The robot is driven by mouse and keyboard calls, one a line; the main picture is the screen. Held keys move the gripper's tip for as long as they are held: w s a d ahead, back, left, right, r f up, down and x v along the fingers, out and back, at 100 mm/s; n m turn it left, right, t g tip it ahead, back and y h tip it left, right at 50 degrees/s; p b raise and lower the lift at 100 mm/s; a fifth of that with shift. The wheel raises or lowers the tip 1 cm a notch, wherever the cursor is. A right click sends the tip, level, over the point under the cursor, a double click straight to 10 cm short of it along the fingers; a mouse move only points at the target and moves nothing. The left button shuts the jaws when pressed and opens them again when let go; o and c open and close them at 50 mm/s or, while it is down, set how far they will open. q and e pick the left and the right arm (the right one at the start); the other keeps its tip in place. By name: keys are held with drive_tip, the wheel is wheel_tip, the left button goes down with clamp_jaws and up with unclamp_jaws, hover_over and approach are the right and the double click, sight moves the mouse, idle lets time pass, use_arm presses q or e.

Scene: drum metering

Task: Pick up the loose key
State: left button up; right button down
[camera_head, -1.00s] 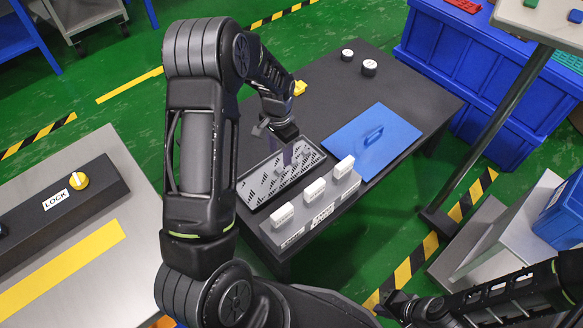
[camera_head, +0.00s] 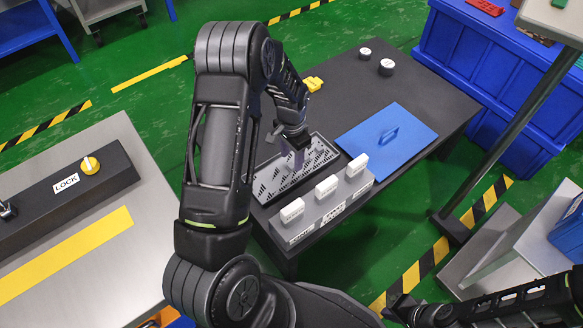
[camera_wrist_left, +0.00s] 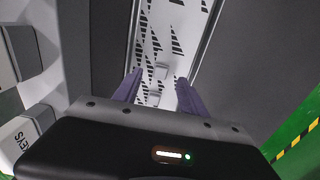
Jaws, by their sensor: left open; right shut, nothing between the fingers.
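A small pale grey piece, which looks like the loose key (camera_wrist_left: 160,72), lies in the tray with the black-and-white hatched floor (camera_wrist_left: 142,50). In the left wrist view it shows just beyond and between the fingertips of my left gripper (camera_wrist_left: 155,88), which is open. In the head view the left gripper (camera_head: 298,158) points down over the tray (camera_head: 262,193), and the arm and fingers hide the key there. I cannot tell how high the fingertips are above the tray floor. My right gripper (camera_head: 398,308) is shut and empty at the bottom right, far from the tray.
A grey stand (camera_head: 340,205) with three white blocks (camera_head: 327,187) sits along the tray's near side. A blue panel with a handle (camera_head: 400,150) lies to the right. Two white-topped round pieces (camera_head: 387,67) and a yellow object (camera_head: 314,84) are further back. A LOCK fixture (camera_head: 110,178) stands left.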

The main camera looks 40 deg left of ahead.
sight(291, 167)
use_arm(q)
wheel_tip(291, 167, down, 3)
drive_tip(key=shift+a+r+b, duration=0.1)
drive_tip(key=shift+b, duration=0.2)
idle(0.4)
clamp_jaws()
idle(0.3)
